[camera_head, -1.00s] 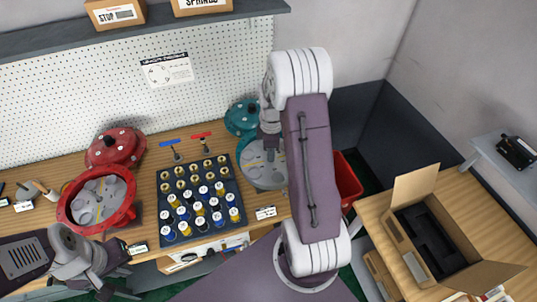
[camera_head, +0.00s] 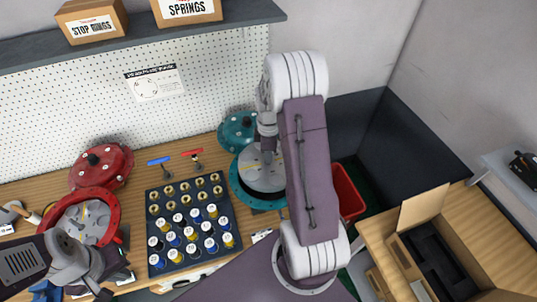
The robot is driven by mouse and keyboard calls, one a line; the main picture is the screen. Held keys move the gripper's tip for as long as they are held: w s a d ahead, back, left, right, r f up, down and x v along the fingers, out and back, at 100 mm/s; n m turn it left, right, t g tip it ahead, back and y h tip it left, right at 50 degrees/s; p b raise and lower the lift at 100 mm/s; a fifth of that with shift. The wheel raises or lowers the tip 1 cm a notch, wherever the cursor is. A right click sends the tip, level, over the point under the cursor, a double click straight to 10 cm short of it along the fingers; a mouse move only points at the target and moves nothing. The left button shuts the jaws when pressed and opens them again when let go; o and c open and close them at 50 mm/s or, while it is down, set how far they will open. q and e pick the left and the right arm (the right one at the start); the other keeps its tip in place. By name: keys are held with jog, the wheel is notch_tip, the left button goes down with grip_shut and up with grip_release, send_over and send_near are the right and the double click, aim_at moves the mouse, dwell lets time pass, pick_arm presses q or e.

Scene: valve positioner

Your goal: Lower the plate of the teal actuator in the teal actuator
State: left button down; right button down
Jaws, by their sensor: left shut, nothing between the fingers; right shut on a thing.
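The teal actuator (camera_head: 238,192) stands open on the bench right of the spring rack, its round flange facing up. Its grey plate (camera_head: 258,178) is over the middle of the flange, with the teal rim showing around its left and front. I cannot tell how deep the plate sits. My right gripper (camera_head: 268,154) points down and is shut on the plate's centre; my forearm hides the right side. My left gripper (camera_head: 108,282) is shut and empty at lower left, near the red actuator. The teal cover (camera_head: 237,131) lies behind the teal actuator.
A black rack (camera_head: 207,262) of springs stands left of the teal actuator. An open red actuator (camera_head: 113,212) and its red cover (camera_head: 102,166) are farther left. Blue-handled (camera_head: 158,161) and red-handled (camera_head: 191,153) tools stand behind the rack. A red bin (camera_head: 347,193) is right.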

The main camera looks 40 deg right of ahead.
jog(key=shift+w+d+f+b, duration=0.15)
jog(key=shift+f+b, duration=0.35)
jog(key=shift+f, duration=0.35)
jog(key=shift+s+a+f+b, duration=0.2)
jog(key=shift+a+f+b, duration=0.05)
jog(key=shift+f+b, duration=0.5)
notch_tip(320, 180, down, 3)
jog(key=b, duration=0.2)
jog(key=shift+w+d+r+b, duration=0.1)
jog(key=shift+b, duration=0.2)
jog(key=shift+r, duration=0.2)
jog(key=shift+f, duration=0.1)
jog(key=shift+f+p, duration=0.15)
jog(key=shift+p, duration=0.15)
jog(key=shift+f+b, duration=1.1)
jog(key=shift+f, duration=0.4)
jog(key=c, duration=1.4)
grip_release()
